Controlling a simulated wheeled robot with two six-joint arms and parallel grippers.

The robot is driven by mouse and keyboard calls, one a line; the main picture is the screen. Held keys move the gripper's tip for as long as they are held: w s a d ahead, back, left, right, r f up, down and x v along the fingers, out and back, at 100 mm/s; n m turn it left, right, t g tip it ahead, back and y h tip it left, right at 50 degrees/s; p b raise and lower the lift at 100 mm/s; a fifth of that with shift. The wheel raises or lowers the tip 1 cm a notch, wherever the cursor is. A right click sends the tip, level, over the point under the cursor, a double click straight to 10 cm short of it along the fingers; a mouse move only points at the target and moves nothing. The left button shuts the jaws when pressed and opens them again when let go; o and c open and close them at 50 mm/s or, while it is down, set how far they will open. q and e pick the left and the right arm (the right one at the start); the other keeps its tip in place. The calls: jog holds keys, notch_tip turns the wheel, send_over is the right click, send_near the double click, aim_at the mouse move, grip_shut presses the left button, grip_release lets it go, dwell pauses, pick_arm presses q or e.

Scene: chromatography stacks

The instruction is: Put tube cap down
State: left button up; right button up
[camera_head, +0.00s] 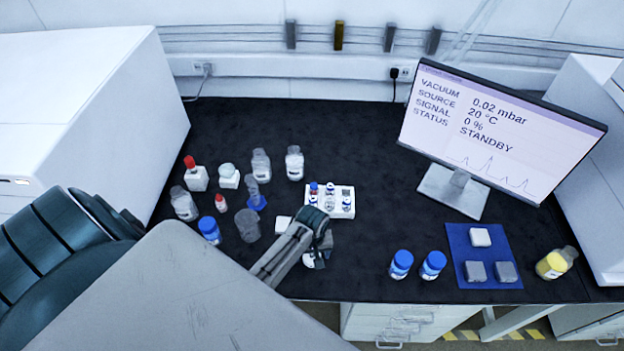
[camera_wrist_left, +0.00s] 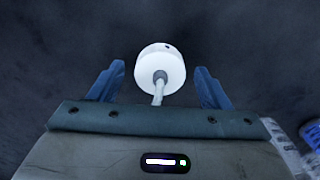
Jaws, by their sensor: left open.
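In the left wrist view, a white round cap (camera_wrist_left: 160,66) with a grey hub and a thin pale stem lies between the fingers of my left gripper (camera_wrist_left: 159,84). The two blue fingers stand apart, with a gap on each side of the cap. In the head view, my left gripper (camera_head: 320,248) is low over the dark bench near its front edge. A small white piece (camera_head: 308,262), probably the cap, shows beside its fingers. Whether the cap touches the bench is unclear. My right gripper is not in view.
A white vial rack (camera_head: 347,205) stands just behind the gripper. Several bottles and a clear beaker (camera_head: 247,225) stand to the left. Two blue-capped jars (camera_head: 401,263), a blue mat (camera_head: 507,241) with blocks and a yellow bottle (camera_head: 552,264) are to the right. Bench in front of the monitor (camera_head: 490,125) is partly clear.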

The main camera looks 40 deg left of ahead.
aim_at(312, 256)
pick_arm(q)
notch_tip(312, 256, up, 10)
jog(key=shift+r+b, duration=0.25)
jog(key=shift+b, duration=0.75)
jog(key=shift+r, duration=0.5)
jog(key=shift+s, duration=0.1)
